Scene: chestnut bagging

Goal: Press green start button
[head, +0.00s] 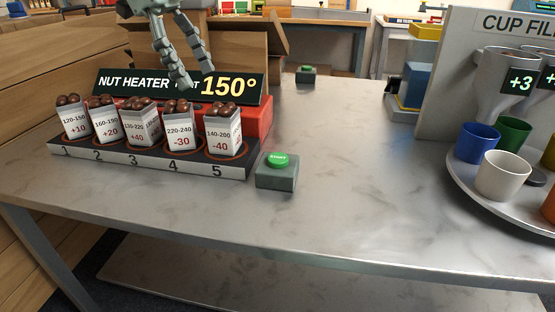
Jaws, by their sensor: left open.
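A green start button (278,159) sits on top of a small grey box (276,178), on the metal table just right of the numbered rack. A second green button (306,68) on a dark box stands farther back on the table. My left gripper (194,84) reaches in from the top, in front of the nut heater sign (130,84). It is open and empty, its fingers pointing down above the rack, up and to the left of the near button. My right gripper is not in view.
Several labelled chestnut bags (141,127) stand in the numbered rack (130,163). The cup filler (480,45) and a round tray (463,190) with coloured cups are on the right. A cardboard box (262,50) stands behind the sign. The table's middle (350,150) is clear.

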